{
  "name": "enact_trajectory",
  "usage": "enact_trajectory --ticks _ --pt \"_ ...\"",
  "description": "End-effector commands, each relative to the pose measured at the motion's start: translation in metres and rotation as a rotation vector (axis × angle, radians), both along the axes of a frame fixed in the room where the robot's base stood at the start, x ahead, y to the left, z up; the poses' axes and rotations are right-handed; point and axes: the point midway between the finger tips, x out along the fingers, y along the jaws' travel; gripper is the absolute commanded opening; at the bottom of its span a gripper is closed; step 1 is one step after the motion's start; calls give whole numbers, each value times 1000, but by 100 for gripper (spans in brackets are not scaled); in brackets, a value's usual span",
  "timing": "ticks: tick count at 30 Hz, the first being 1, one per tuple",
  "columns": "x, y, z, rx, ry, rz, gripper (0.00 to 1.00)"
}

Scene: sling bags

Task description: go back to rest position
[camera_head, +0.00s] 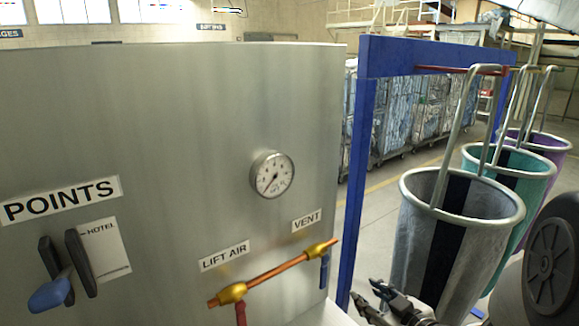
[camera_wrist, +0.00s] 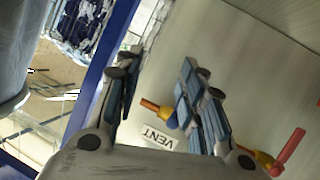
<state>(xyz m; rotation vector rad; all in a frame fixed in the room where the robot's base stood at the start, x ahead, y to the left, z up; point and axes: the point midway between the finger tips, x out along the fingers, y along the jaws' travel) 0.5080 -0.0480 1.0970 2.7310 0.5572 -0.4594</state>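My gripper (camera_head: 368,292) is at the bottom of the head view, just right of the blue post. In the wrist view my gripper (camera_wrist: 158,75) has its two fingers spread apart with nothing held between them. The grey panel shows behind the fingers, and the VENT label (camera_wrist: 158,138) appears upside down between them. The brass and copper pipe (camera_wrist: 152,106) is partly hidden behind the right finger. I cannot tell the exact gap from the fingers to the panel.
A grey panel (camera_head: 180,150) with a gauge (camera_head: 272,174), copper pipe (camera_head: 275,272) and blue lever (camera_head: 50,295) fills the left. A blue frame (camera_head: 352,200) stands beside it. Grey (camera_head: 420,240), teal (camera_head: 535,165) and purple (camera_head: 552,142) bags hang from a rail at right.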

Motion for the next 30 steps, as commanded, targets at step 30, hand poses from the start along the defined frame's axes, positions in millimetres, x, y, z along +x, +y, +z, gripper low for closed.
enact_trajectory --ticks 30 --pt "-248 37 89 31 755 -539 37"
